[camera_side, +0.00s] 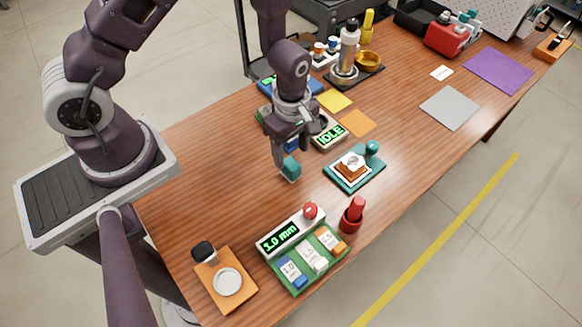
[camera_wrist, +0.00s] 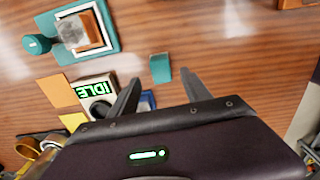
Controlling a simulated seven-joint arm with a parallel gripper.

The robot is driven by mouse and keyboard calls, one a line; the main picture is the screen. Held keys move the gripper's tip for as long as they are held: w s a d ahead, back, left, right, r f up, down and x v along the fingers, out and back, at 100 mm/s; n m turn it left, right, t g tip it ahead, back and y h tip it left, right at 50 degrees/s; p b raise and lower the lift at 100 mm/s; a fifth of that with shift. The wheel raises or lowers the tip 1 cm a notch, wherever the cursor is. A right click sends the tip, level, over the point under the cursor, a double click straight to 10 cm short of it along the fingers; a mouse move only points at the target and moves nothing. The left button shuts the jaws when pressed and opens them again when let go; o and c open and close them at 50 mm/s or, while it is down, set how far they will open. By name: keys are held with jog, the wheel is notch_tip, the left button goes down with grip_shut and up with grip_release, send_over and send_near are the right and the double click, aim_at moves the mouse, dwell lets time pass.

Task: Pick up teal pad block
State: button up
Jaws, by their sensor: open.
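A small teal pad block (camera_side: 291,169) stands on the wooden table, left of the teal tray. In the wrist view the teal block (camera_wrist: 161,68) shows just ahead of the gap between my fingertips. My gripper (camera_side: 296,155) is open and low over the table, close to the block. In the wrist view both fingers of my gripper (camera_wrist: 160,82) are apart with nothing between them. In the side view one finger overlaps the block's upper left, and I cannot tell whether it touches.
A teal tray (camera_side: 367,178) with a brown-and-white block and a teal knob stands to the right. An IDLE display unit (camera_side: 331,136) is behind my gripper. A 1.0 mm display (camera_side: 285,236) and a red stamp-like piece (camera_side: 353,214) are in front. Bare table lies left of the block.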

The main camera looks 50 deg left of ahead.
aim_at(291, 163)
notch_tip(291, 163, down, 6)
jog(key=shift+s+r, duration=0.1)
jog(key=shift+r, duration=0.1)
grip_shut()
jog(key=shift+r, duration=0.1)
notch_tip(291, 163, up, 10)
dwell(0.4)
